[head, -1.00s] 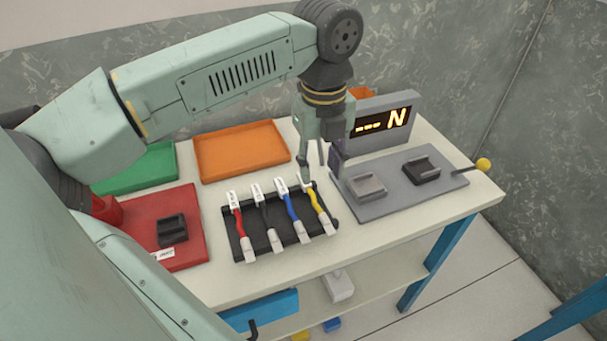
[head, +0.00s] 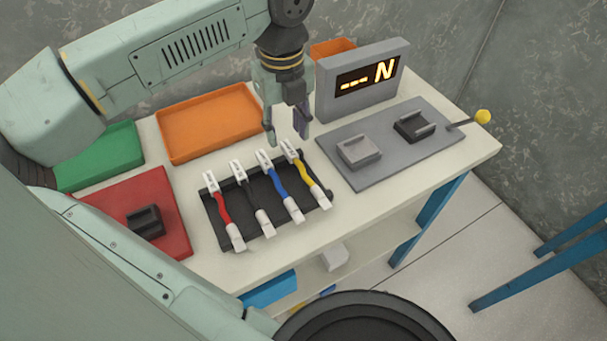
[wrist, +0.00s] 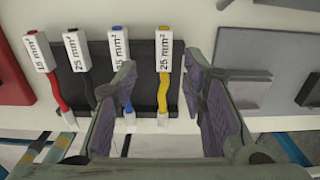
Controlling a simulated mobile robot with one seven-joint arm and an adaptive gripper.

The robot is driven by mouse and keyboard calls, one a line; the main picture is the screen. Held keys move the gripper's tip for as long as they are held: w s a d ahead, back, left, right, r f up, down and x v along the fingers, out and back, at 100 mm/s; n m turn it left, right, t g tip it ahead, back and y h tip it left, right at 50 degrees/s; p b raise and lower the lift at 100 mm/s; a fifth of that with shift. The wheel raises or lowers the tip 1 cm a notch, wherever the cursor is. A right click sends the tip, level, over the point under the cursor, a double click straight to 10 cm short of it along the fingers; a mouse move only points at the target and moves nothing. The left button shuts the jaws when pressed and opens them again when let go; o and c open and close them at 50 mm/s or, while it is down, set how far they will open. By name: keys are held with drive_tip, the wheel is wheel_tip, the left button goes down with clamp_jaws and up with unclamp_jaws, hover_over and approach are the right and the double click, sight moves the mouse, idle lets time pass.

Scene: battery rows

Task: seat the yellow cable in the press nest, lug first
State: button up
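The yellow cable (head: 303,173) lies in the black rack (head: 217,215), rightmost in its row. Its far end is a white piece marked 25 mm² with a yellow dot; its near end is a plain white piece. It also shows in the wrist view (wrist: 163,85). My gripper (head: 285,138) is open and empty, above and just behind the rack. In the wrist view my gripper (wrist: 162,85) has the yellow cable in sight between its spread fingers. A grey block (head: 358,151) and a dark slotted block (head: 413,126) sit on the grey plate (head: 385,160); I cannot tell which is the nest.
Red, black and blue cables (head: 282,188) lie beside the yellow one. A display (head: 367,78) stands behind the plate, and a yellow-knobbed lever (head: 483,117) sticks out right. An orange tray (head: 210,125), a green tray (head: 100,160) and a red plate (head: 150,195) are left.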

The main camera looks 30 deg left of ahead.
sight(289, 148)
drive_tip(key=f, duration=0.1)
drive_tip(key=f+b, duration=0.1)
drive_tip(key=f, duration=0.3)
drive_tip(key=shift+w, duration=0.3)
drive_tip(key=shift+c, duration=0.5)
clamp_jaws()
